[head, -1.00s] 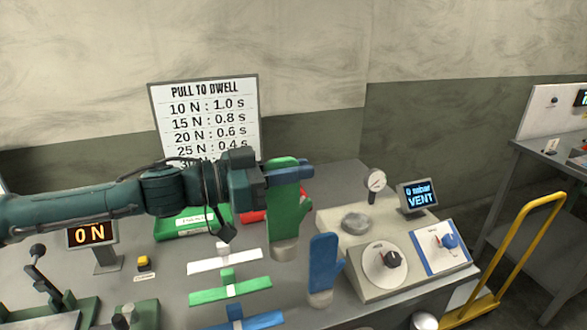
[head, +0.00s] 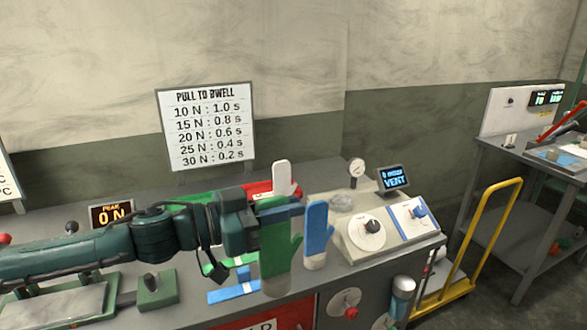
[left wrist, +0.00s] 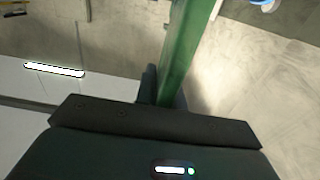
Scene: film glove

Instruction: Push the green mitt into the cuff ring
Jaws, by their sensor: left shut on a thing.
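The green mitt (head: 275,255) is upright in the head view, its pale cuff end down, in front of the bench's front edge. My left gripper (head: 284,211) is shut on its upper part, with the fingers across it. In the left wrist view the green mitt (left wrist: 184,55) runs up and away from the dark gripper body. A round grey part (head: 342,201) lies on top of the dial unit; I cannot tell whether it is the cuff ring. My right gripper is not in view.
A blue mitt (head: 317,240) stands just right of the green one, and a white mitt (head: 282,176) stands behind. The dial unit (head: 372,232) and a display reading VENT (head: 393,179) are at the right. A yellow trolley (head: 493,235) stands beyond the bench end.

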